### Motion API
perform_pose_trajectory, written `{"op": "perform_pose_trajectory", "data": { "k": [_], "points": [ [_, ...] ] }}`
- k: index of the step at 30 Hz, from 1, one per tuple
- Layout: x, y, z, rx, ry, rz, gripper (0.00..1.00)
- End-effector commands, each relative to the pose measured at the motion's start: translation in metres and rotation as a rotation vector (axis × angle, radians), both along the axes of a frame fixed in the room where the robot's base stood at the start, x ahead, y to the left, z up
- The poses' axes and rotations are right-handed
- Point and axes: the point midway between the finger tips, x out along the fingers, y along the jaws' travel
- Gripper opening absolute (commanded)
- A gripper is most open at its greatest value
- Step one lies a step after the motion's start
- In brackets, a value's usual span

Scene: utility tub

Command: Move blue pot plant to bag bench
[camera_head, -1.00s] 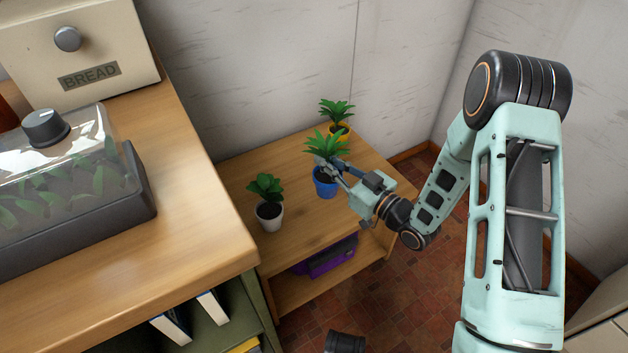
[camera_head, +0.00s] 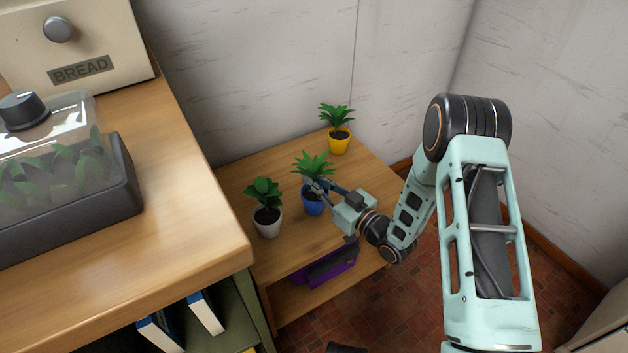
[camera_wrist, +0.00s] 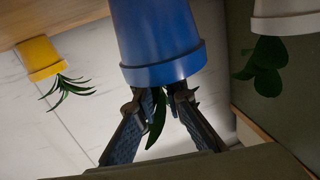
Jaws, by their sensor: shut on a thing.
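The blue pot plant (camera_head: 314,201), a blue pot with green leaves, is upright at the low wooden bench (camera_head: 300,239), between a white and a yellow pot plant. I cannot tell whether its base touches the bench top. My gripper (camera_head: 322,185) reaches in from the right and is shut on it at the upper part of the plant. In the wrist view the blue pot (camera_wrist: 155,35) appears upside down, with my gripper's fingers (camera_wrist: 165,95) closed by its rim; leaves are partly hidden behind them.
The white pot plant (camera_head: 267,222) stands close left of the blue one, and the yellow pot plant (camera_head: 339,141) stands behind. A purple bag-like thing (camera_head: 325,265) lies on the bench's lower shelf. A tall wooden counter (camera_head: 190,205) rises at left; walls close the back.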

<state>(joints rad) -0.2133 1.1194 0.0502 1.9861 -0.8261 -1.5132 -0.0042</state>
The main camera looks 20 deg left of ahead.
Motion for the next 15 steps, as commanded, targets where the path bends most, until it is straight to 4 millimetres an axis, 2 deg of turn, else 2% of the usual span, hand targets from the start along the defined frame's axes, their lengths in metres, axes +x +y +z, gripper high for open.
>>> {"op": "perform_pose_trajectory", "data": {
  "k": [2,3,7,15],
  "points": [
    [0.0000,0.0001,-0.0021,0.001,0.000,0.000,0.00],
    [-0.0002,0.0000,-0.0026,0.000,0.001,0.000,0.13],
    [-0.0002,0.0000,-0.0025,0.000,0.001,0.000,0.27],
    [-0.0001,0.0000,-0.0019,-0.001,0.000,0.000,0.27]
  ]
}}
